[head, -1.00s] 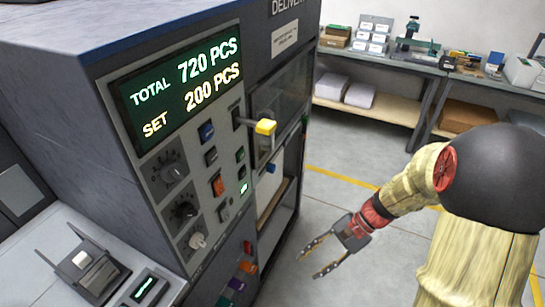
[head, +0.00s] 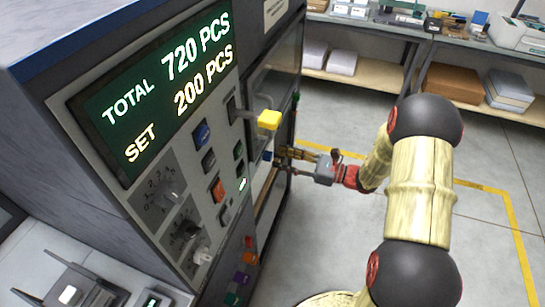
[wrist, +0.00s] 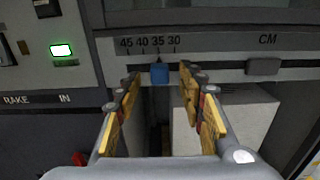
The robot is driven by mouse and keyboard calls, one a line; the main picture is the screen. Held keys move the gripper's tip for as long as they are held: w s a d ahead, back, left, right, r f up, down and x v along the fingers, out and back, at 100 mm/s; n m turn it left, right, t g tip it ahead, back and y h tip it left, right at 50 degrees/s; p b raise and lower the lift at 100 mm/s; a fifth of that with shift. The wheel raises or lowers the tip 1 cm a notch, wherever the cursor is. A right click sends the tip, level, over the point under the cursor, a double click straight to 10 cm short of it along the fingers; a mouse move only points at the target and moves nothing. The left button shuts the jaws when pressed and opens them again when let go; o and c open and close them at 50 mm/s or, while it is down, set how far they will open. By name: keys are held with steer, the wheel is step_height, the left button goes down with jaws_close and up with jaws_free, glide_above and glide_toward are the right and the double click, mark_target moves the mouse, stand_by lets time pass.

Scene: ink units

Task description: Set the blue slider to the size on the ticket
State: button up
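The blue slider (wrist: 159,72) sits on a rail under a printed scale (wrist: 150,43) reading 45, 40, 35, 30, with "CM" further right. It stands under the 35 mark. It also shows in the head view (head: 267,156), on the machine's front below the yellow knob. My gripper (wrist: 160,80) is open, with one finger on each side of the blue slider and a gap to it on both sides. In the head view my gripper (head: 284,160) is up against the machine's front. I cannot make out a ticket in either view.
A grey block (wrist: 263,67) sits on the rail to the right. A pale stack (wrist: 228,122) lies below it. The yellow knob (head: 269,120) juts out above my gripper. The display (head: 160,90) reads total 720, set 200. Open floor lies to the right.

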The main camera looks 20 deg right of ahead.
mark_target(272, 156)
steer(key=shift+b+x, duration=0.4)
steer(key=shift+x, duration=1.5)
steer(key=shift+c, duration=0.2)
jaws_close()
